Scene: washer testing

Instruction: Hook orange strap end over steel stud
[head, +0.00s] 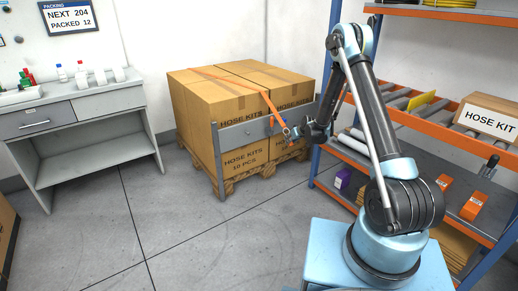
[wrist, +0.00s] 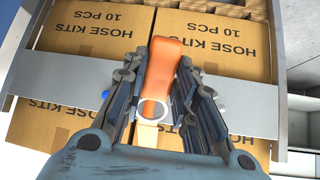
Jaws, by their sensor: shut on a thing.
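The orange strap (head: 268,101) runs over the top of the stacked cartons and down their front to my gripper (head: 292,133). In the wrist view the strap (wrist: 164,68) lies between the two fingers of my gripper (wrist: 160,88), which are shut on it near its end. A pale ring (wrist: 153,111) hangs at the strap end, clear of any stud. A grey steel rail (head: 232,137) crosses the front of the cartons, and it also shows behind the fingers (wrist: 255,105). I cannot clearly make out the stud; a small spot on the rail may be it.
The cartons (head: 196,107) stand on a wooden pallet (head: 232,184). A shelf rack with orange beams (head: 350,153) stands close on the right of my arm. A grey workbench (head: 85,120) stands at the left. The floor (head: 150,225) in front is clear.

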